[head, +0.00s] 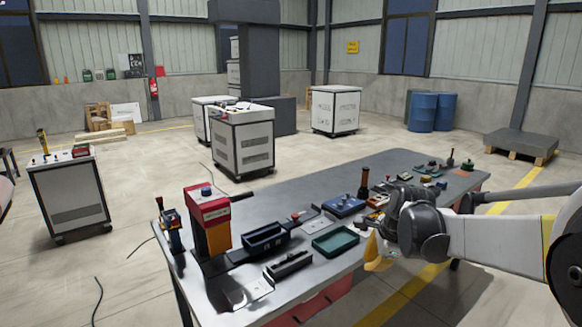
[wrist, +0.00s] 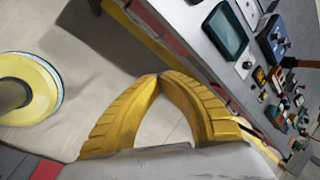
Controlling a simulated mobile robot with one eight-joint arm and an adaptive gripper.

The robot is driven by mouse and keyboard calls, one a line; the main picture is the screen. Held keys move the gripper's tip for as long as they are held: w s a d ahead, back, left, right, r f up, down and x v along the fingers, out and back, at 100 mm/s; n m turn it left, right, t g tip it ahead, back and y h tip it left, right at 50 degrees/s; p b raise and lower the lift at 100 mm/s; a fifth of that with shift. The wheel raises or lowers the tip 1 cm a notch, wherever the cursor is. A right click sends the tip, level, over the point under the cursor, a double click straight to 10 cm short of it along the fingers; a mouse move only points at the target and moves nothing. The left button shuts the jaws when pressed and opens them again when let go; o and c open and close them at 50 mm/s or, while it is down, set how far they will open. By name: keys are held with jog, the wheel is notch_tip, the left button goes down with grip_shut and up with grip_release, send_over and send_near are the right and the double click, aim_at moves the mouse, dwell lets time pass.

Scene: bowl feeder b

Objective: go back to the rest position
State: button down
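My gripper (head: 377,254) hangs beside the near right edge of the grey workbench (head: 290,200) in the head view. In the wrist view the two ribbed yellow fingers of my gripper (wrist: 160,76) meet at their tips. Only floor shows between them, so it is shut and empty. The bench top lies to the upper right in the wrist view, apart from the fingers. The arm reaches in from the right in the head view.
On the bench stand a red and yellow device (head: 208,222), a green tray (head: 335,241), a blue box (head: 344,205) and several small parts. The green tray also shows in the wrist view (wrist: 226,33). White cabinets (head: 242,142) stand behind. Open floor surrounds the bench.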

jog(key=s+a+r+n+t, duration=0.1)
jog(key=s+r+n, duration=0.2)
jog(key=s+n, duration=0.35)
jog(key=s+a+r+n, duration=0.1)
jog(key=s+r+n, duration=0.2)
jog(key=s, duration=0.6)
jog(key=s+f+n+t+h, duration=0.1)
jog(key=s+f+n, duration=0.1)
jog(key=s+n, duration=0.7)
jog(key=s, duration=0.4)
jog(key=shift+f, duration=0.4)
